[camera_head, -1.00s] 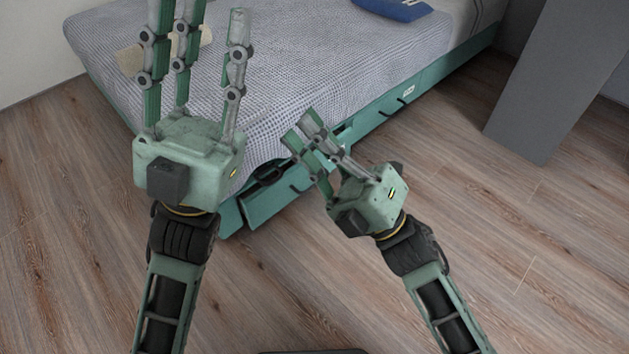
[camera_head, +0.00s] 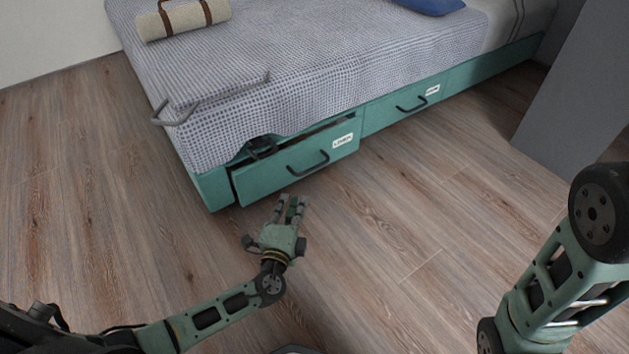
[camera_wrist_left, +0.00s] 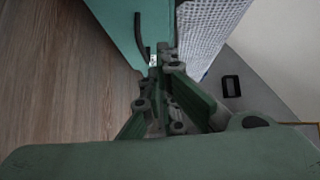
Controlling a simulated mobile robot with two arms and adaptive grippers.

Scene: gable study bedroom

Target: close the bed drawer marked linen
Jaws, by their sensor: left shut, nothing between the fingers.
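The linen drawer (camera_head: 295,168) is a green bed drawer with a dark bar handle (camera_head: 309,163) and a white label (camera_head: 343,140). It stands partly pulled out at the near end of the bed, with a dark gap behind its front. My left gripper (camera_head: 290,202) is low over the floor just in front of the drawer front, fingers shut and empty. In the left wrist view the green drawer front (camera_wrist_left: 108,25) and its handle (camera_wrist_left: 139,35) lie just beyond the fingertips. Contact cannot be told. My right gripper is out of view; only my right arm shows.
A second green drawer (camera_head: 400,107) to the right sits flush in the bed. The bed (camera_head: 300,60) carries a rolled mat (camera_head: 183,18) and a blue cushion (camera_head: 430,5). A grey panel (camera_head: 570,90) stands at the right. The wooden floor before the bed is clear.

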